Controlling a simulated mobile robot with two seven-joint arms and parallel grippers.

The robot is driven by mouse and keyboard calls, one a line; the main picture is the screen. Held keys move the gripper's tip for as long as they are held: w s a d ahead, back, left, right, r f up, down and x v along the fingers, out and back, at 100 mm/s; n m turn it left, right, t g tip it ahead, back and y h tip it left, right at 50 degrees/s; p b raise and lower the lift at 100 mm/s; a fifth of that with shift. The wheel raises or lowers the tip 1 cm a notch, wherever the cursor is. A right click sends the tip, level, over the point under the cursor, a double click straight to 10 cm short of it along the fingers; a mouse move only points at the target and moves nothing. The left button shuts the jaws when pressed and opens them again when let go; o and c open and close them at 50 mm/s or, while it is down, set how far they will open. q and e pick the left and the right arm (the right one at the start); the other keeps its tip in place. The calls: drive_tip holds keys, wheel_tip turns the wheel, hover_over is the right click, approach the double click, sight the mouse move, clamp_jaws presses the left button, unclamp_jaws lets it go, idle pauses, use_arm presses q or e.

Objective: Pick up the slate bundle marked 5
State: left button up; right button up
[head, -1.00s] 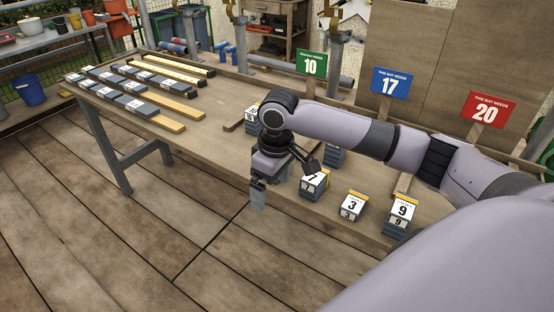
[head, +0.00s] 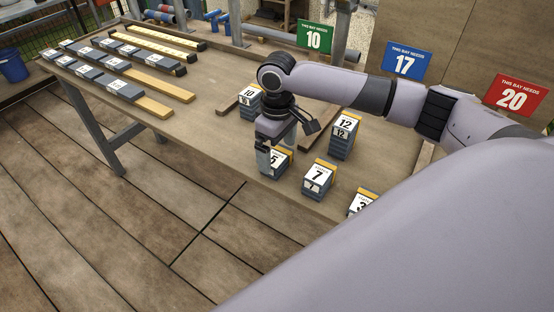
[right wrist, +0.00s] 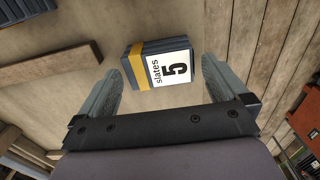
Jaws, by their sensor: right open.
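The slate bundle marked 5 (head: 279,163) is a small grey stack with a yellow band and a white label. It sits near the table's front edge, partly hidden by my right gripper (head: 268,163) in the head view. In the right wrist view the bundle (right wrist: 160,66) lies ahead of the open fingers of my right gripper (right wrist: 158,90), between their lines. The jaws are empty. I cannot tell the exact height of the fingertips above the bundle. My left gripper is not in view.
Bundle 7 (head: 319,177) stands just right of bundle 5, with bundle 3 (head: 362,202) beyond. Bundle 12 (head: 344,136) and bundle 10 (head: 249,98) stand behind. Signs for 10 (head: 315,37), 17 (head: 406,61) and 20 (head: 517,95) line the back. The table's middle (head: 200,115) is clear.

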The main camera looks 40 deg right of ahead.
drive_tip(key=shift+f, duration=1.35)
drive_tip(key=shift+w, duration=0.1)
drive_tip(key=c, duration=0.9)
drive_tip(key=shift+r, duration=0.1)
